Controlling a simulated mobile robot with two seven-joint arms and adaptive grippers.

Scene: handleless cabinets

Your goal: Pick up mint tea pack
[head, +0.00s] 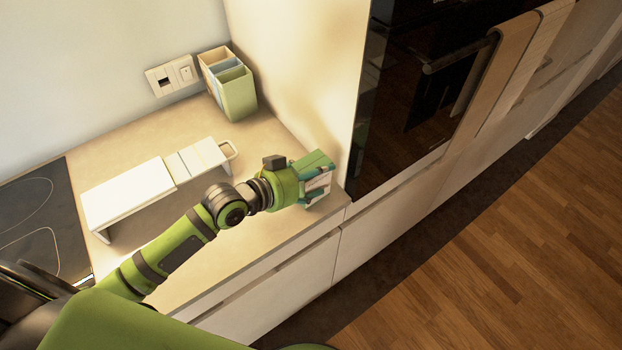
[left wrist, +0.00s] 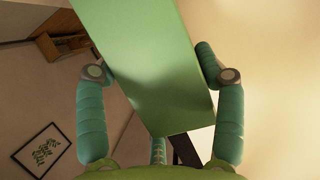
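The mint tea pack, a green box (head: 316,160), is at the right end of the counter, close to the tall cabinet's side. My left gripper (head: 318,182) is at the pack. In the left wrist view the plain green pack (left wrist: 150,65) lies between the two teal fingers of my left gripper (left wrist: 157,65). The fingers bend in against its opposite sides, and the pack sits tilted between them. Part of the left fingertip is hidden by the pack. Whether the pack touches the counter cannot be told. My right gripper is not in view.
A holder with several coloured compartments (head: 232,92) stands in the back corner. A low white stand (head: 128,192) and a white item with a loop handle (head: 203,156) are on the counter. The dark hob (head: 40,215) is at left, the black oven (head: 410,100) at right.

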